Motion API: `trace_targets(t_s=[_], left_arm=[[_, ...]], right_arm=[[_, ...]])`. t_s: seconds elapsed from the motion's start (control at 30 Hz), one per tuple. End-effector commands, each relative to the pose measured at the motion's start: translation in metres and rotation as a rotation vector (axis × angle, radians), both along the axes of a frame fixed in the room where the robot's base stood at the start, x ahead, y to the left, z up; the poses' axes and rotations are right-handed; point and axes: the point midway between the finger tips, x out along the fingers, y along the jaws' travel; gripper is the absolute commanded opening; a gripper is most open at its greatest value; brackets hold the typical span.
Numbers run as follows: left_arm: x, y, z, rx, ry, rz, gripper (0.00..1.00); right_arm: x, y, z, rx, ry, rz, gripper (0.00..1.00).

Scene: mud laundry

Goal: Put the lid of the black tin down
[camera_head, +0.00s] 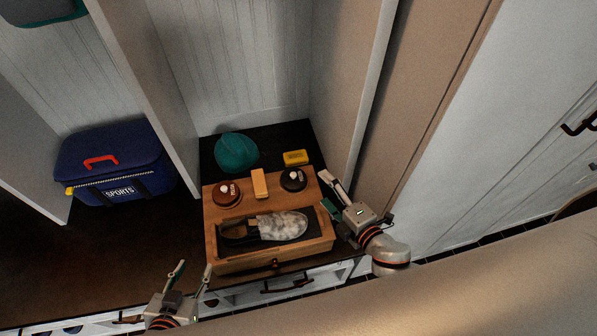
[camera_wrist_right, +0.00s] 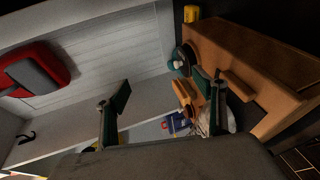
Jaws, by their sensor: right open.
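The black tin (camera_head: 293,179) stands upright at the right of the wooden box's top, with a pale spot on its upper face. Its lid appears to be on it, but I cannot tell lid from body. It also shows in the right wrist view (camera_wrist_right: 177,65). My right gripper (camera_head: 326,192) is open and empty, just right of the tin and apart from it. Its two fingers stand wide apart in the right wrist view (camera_wrist_right: 165,88). My left gripper (camera_head: 193,270) is open and empty at the front left, away from the tin.
Behind are a teal bowl (camera_head: 237,152) and a yellow block (camera_head: 295,157). A blue sports bag (camera_head: 116,163) is left, beyond a divider.

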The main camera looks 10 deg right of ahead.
Motion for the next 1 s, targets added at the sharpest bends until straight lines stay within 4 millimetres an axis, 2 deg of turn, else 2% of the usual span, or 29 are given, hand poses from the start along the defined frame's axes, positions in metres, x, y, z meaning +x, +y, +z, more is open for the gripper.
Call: trace_targets(t_s=[0.07,0.27,0.43,0.6,0.8,1.0], left_arm=[[-0.002,0.000,0.001,0.001,0.004,0.000,0.40],[0.003,0.000,0.009,0.001,-0.005,0.001,0.40],[0.008,0.000,0.019,0.000,-0.017,0.001,0.40],[0.010,0.000,0.026,-0.002,-0.024,0.001,0.40],[0.010,0.000,0.027,-0.002,-0.023,0.001,0.40],[0.008,0.000,0.021,-0.001,-0.019,0.002,0.40]], right_arm=[[0.011,0.008,0.007,-0.150,-0.070,0.079,0.69],[0.030,0.026,0.009,-0.530,-0.227,0.277,0.69],[0.046,0.038,-0.001,-0.929,-0.370,0.489,0.69],[0.058,0.037,-0.019,-1.267,-0.466,0.672,0.69],[0.064,0.031,-0.031,-1.436,-0.506,0.769,0.69],[0.075,0.037,-0.040,-1.459,-0.511,0.779,0.69]])
